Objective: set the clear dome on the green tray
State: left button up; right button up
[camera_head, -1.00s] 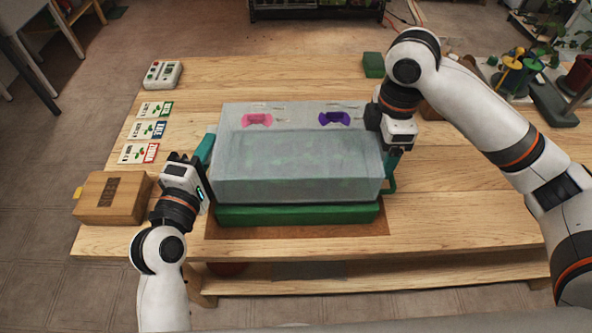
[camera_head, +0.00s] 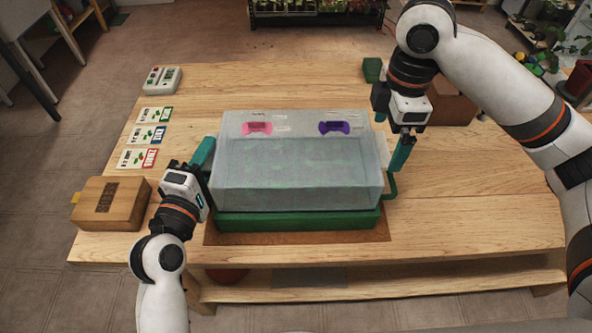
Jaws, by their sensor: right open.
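The clear dome (camera_head: 296,187), a translucent box with a pink and a purple piece on its top, is over the green tray (camera_head: 298,221). It looks level, and its lower edge appears to rest on the tray. Seedlings inside are only faintly visible. My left gripper (camera_head: 203,153) is at the dome's left side, with a teal finger beside the wall. Whether it touches the dome or is open is unclear. My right gripper (camera_head: 402,152) is open and empty, to the right of the dome and apart from it, above the tray's right handle (camera_head: 390,187).
A wooden box (camera_head: 110,203) stands at the table's left front. Seed cards (camera_head: 147,136) and a grey-white device (camera_head: 162,79) lie behind it. A green block (camera_head: 373,69) and a brown box (camera_head: 452,104) stand at the back right. The table's right side is clear.

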aim_at(384, 148)
pick_arm(q)
jog(key=shift+d+r, duration=0.1)
jog(key=shift+d, duration=0.05)
pick_arm(e)
jog(key=shift+r, duration=1.05)
jog(key=shift+f, duration=0.1)
notch_tip(384, 148, down, 8)
jog(key=shift+r, duration=0.1)
pick_arm(q)
jog(key=shift+r+p, duration=0.5)
pick_arm(e)
jog(key=shift+r, duration=0.5)
pick_arm(q)
jog(key=shift+r+p, duration=0.3)
pick_arm(e)
jog(key=shift+r, duration=0.3)
pick_arm(q)
jog(key=shift+f, duration=0.2)
pick_arm(e)
jog(key=shift+f, duration=0.2)
